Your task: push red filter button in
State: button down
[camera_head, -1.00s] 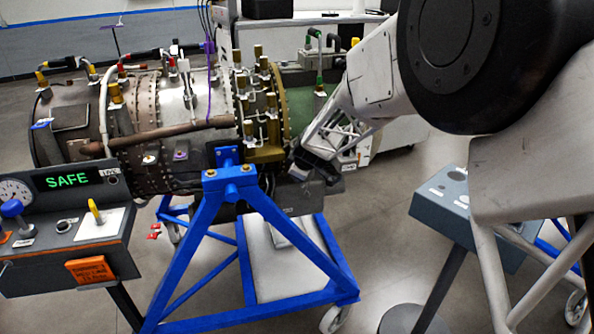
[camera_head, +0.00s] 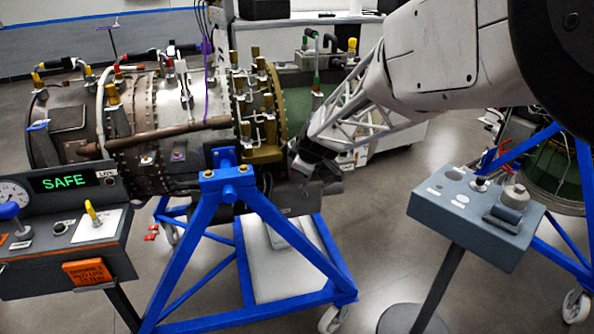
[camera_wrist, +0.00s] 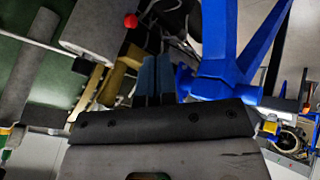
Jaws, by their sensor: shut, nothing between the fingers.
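The red button (camera_wrist: 131,20) shows in the wrist view as a small round red cap at the end of a grey cylindrical housing (camera_wrist: 92,30). I cannot make the button out in the head view, where my gripper and arm cover that area. My gripper (camera_wrist: 154,62) is shut and empty, its dark fingers together. In the wrist view the fingertips point up, below and slightly right of the red button, with a gap in the picture. In the head view my gripper (camera_head: 315,168) is at the right end of the turbine engine (camera_head: 185,125), close under its gold flange.
The blue stand (camera_head: 235,185) carries the engine, and its frame (camera_wrist: 220,55) is right of the fingers in the wrist view. A grey control box (camera_head: 450,215) stands right.

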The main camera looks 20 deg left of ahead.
jog(key=shift+s+d+r, duration=0.2)
jog(key=shift+d+r, duration=0.05)
jog(key=shift+r, duration=0.15)
jog(key=s+d+r+m+h, duration=0.1)
jog(key=s+d+r+m, duration=0.3)
jog(key=d, duration=0.5)
jog(key=s+d+r+m+h, duration=0.1)
jog(key=s+d+r+m, duration=0.1)
jog(key=s+d, duration=0.5)
jog(key=s+d+r+m, duration=0.3)
jog(key=d, duration=0.8)
jog(key=s+d+m+g+h, duration=0.1)
jog(key=s+d+m, duration=0.3)
jog(key=s+d, duration=0.4)
jog(key=s+d+f+m+g+h, duration=0.1)
jog(key=s+d+m+h, duration=0.1)
jog(key=s+d+m, duration=0.3)
jog(key=s+d, duration=0.4)
jog(key=s, duration=0.6)
jog(key=shift+s+m+h, duration=0.2)
jog(key=shift+m+h, duration=0.1)
